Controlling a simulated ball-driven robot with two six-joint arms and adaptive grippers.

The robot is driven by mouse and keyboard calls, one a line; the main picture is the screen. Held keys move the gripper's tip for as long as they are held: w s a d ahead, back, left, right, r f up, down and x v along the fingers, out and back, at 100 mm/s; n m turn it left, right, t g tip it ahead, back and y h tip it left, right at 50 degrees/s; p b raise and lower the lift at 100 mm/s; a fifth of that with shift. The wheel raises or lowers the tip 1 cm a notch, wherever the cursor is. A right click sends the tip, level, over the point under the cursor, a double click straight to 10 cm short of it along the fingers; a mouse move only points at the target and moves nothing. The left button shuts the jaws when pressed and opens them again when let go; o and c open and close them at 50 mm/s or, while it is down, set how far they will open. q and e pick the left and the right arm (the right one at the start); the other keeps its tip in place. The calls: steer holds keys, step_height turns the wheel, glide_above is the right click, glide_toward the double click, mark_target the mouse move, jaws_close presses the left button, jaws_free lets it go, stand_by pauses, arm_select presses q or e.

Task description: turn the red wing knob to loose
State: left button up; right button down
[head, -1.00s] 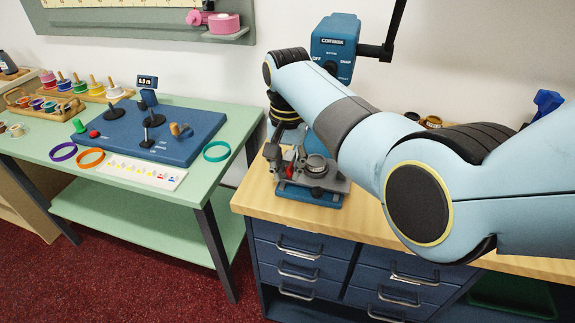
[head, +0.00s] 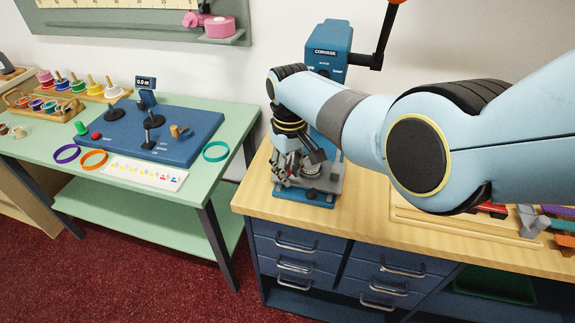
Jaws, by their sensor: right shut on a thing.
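The blue press (head: 327,40), labelled CORVASK, stands on the wooden-topped cabinet against the wall. My right gripper (head: 282,176) points down at the left side of its base (head: 312,197). It is shut at the place where the red wing knob showed a second ago. The knob is hidden behind the fingers, so its angle cannot be told. A round grey metal die (head: 311,169) sits on the base just right of the gripper. My left gripper is not in view.
The press's black lever (head: 384,38) rises to the right. A green table (head: 228,138) with a blue board (head: 190,143), rings and spools stands to the left, across a gap. The wooden top (head: 365,205) is bare right of the press. A wooden tray (head: 440,227) lies further right.

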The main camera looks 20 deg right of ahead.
steer(key=n, duration=0.3)
steer(key=shift+w+d+n+p, duration=0.1)
steer(key=shift+d+n+p, duration=0.2)
steer(key=shift+p, duration=0.05)
steer(key=shift+w+d+n, duration=0.15)
steer(key=shift+n, duration=1.95)
steer(key=c, duration=1.2)
jaws_free()
steer(key=shift+w, duration=0.1)
step_height(320, 180, up, 12)
